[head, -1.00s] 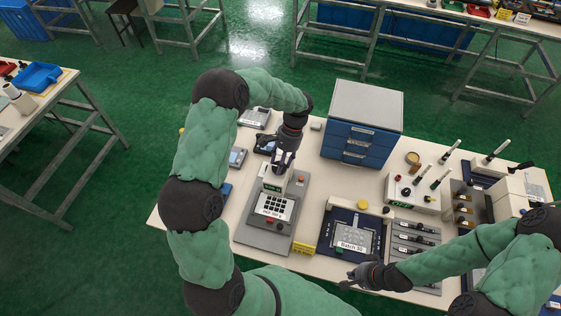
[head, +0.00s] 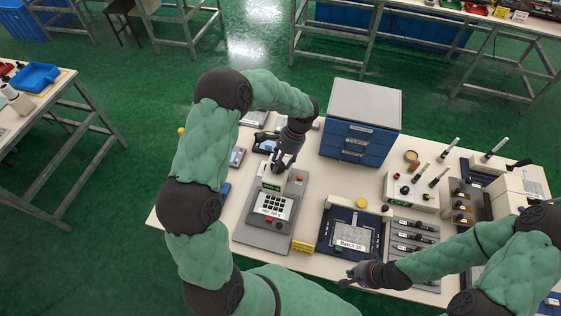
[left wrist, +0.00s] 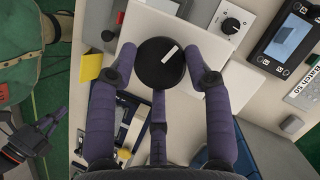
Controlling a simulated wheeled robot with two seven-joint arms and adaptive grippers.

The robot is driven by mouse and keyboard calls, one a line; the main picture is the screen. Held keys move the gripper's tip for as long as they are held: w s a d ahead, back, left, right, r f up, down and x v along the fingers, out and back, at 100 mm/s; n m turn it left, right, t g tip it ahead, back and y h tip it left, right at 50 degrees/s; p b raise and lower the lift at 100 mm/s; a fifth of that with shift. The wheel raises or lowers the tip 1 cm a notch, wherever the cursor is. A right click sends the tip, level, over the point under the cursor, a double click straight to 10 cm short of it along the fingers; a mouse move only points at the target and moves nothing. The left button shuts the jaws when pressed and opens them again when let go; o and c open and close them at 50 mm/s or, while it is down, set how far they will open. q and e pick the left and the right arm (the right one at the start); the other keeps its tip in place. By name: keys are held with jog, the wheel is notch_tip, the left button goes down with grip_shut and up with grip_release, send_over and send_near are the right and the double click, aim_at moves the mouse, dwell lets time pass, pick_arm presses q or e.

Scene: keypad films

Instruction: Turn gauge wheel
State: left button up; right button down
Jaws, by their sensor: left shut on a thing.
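The gauge wheel (left wrist: 152,70) is a round black knob with a white pointer mark, on a pale panel (left wrist: 208,46) in the left wrist view. The fingers of my left gripper (left wrist: 160,76) are around it and shut on it. The pointer slants to the upper right. In the head view my left gripper (head: 281,162) is at the back of the grey keypad device (head: 252,238) and hides the wheel. My right gripper (head: 352,277) is empty, its fingers apart, near the table's front edge.
A smaller knob (left wrist: 231,24) and a dark screen unit (left wrist: 284,37) are close by in the left wrist view. In the head view a blue drawer cabinet (head: 358,143) stands behind right. A dark frame with a Batch label (head: 326,238) lies right of the keypad device.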

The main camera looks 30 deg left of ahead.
pick_arm(q)
jog(key=shift+s+f, duration=0.1)
jog(key=shift+s, duration=0.05)
jog(key=o, duration=1.1)
jog(key=shift+o, duration=0.2)
jog(key=shift+a, duration=0.1)
jog(key=v, duration=1.2)
